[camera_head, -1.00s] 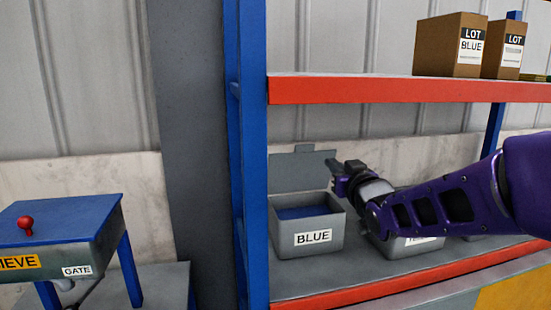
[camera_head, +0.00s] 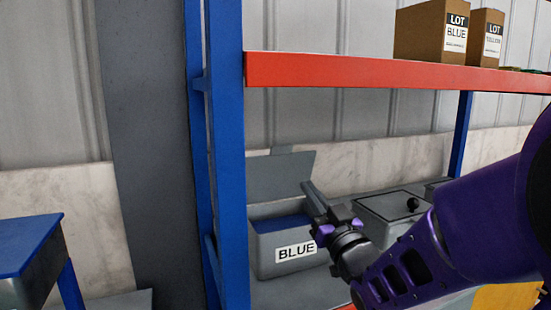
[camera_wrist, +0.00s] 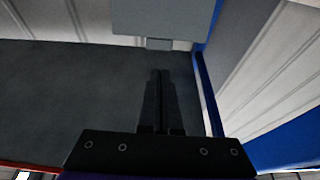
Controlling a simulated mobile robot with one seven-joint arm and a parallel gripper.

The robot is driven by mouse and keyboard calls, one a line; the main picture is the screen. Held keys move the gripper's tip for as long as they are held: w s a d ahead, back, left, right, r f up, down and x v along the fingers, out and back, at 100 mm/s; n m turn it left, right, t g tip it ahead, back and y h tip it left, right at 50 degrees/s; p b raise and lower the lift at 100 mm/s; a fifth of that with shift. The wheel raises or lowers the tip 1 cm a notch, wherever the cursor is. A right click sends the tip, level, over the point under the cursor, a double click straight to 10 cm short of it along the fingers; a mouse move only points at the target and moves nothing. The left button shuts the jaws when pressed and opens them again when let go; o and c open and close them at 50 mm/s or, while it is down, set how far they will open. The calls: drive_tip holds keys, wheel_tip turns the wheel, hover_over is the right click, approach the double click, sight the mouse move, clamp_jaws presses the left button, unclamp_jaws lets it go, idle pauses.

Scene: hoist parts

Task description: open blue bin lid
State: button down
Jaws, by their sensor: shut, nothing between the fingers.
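The grey bin labelled BLUE (camera_head: 290,264) stands on the lower shelf at the left end, with blue contents showing inside. Its grey lid (camera_head: 278,175) is up, standing open behind the bin's mouth. My gripper (camera_head: 306,186) is at the bin's right side, its fingers pointing up and left near the lid's lower right part; I cannot tell if they touch it. In the wrist view the closed, empty fingers (camera_wrist: 160,73) point toward a light grey panel with a small tab, apparently the lid (camera_wrist: 160,14). My gripper hides part of the bin's right side.
A second grey bin with a closed lid and black knob (camera_head: 390,208) stands to the right. A blue post (camera_head: 230,180) rises close left of the BLUE bin. The red-edged upper shelf (camera_head: 380,72) with LOT boxes (camera_head: 430,32) is above. A blue-topped unit (camera_head: 25,245) stands left.

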sight(281, 146)
drive_tip(key=x, duration=1.3)
drive_tip(key=shift+w+r, duration=0.1)
drive_tip(key=shift+w, duration=0.15)
drive_tip(key=shift+r, duration=0.1)
drive_tip(key=shift+w+a+r+p, duration=0.1)
drive_tip(key=shift+w+r+p, duration=0.15)
drive_tip(key=shift+p, duration=0.3)
drive_tip(key=w+g+p, duration=0.1)
drive_tip(key=p, duration=0.1)
drive_tip(key=w+a+r+p, duration=0.1)
drive_tip(key=shift+w+r+g+h+p, duration=0.1)
drive_tip(key=shift+r+g+h+p, duration=0.15)
drive_tip(key=shift+g+h+p, duration=0.15)
drive_tip(key=shift+w+a+g+p, duration=0.25)
drive_tip(key=shift+w+g+p, duration=0.15)
drive_tip(key=shift+w+p, duration=0.2)
drive_tip(key=shift+w+f+h, duration=0.1)
drive_tip(key=shift+f+h, duration=0.1)
drive_tip(key=shift+h, duration=0.1)
drive_tip(key=shift+f, duration=0.1)
